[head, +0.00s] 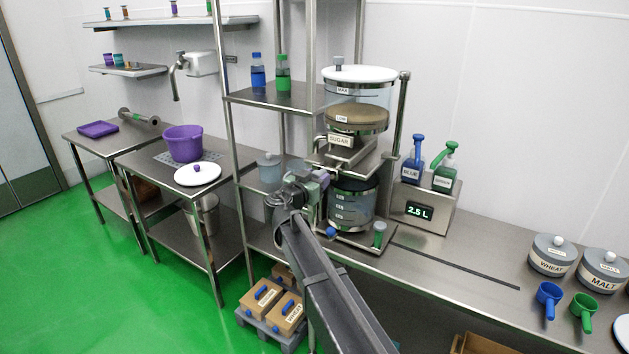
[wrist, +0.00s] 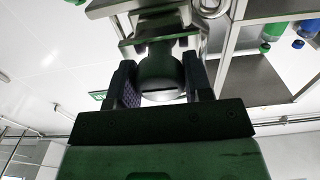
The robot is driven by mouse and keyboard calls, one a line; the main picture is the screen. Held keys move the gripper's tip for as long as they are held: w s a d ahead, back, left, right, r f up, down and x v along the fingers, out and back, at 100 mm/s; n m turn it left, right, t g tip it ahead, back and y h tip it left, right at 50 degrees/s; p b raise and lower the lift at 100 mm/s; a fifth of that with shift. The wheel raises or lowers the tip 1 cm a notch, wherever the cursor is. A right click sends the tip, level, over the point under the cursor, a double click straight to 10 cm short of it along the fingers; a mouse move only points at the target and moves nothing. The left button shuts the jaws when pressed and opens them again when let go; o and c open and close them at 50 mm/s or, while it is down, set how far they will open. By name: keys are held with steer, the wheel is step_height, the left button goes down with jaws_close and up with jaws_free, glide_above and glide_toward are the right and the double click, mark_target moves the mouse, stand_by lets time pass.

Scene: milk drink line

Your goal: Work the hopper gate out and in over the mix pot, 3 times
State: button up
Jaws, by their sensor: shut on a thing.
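The clear hopper (head: 358,98) with a white lid and a SUGAR label (head: 340,140) stands above the mix pot (head: 352,207), a clear pot with a dark rim and level marks. My gripper (head: 318,180) is at the hopper's left front, under the SUGAR label and just above and left of the pot. In the wrist view, my gripper (wrist: 160,72) is shut on a rounded grey knob (wrist: 162,76), the gate's handle, with a finger on each side. Metal plates show beyond the knob. How far out the gate is, I cannot tell; my gripper hides it in the head view.
A scale box reading 2.5 L (head: 420,213) with blue and green pump bottles stands right of the pot. A steel post (head: 397,115) rises beside the hopper. A shelf rack (head: 232,150) stands close on the left. The counter's middle right is clear.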

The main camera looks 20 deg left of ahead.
steer(key=x, duration=0.6)
steer(key=shift+w, duration=0.25)
steer(key=o, duration=1.3)
glide_toward(327, 169)
steer(key=shift+w+a+f, duration=0.15)
steer(key=shift+w+f, duration=0.2)
steer(key=shift+w, duration=0.1)
steer(key=shift+w+a+f, duration=0.2)
steer(key=shift+w+f, duration=0.15)
steer(key=shift+w, duration=0.1)
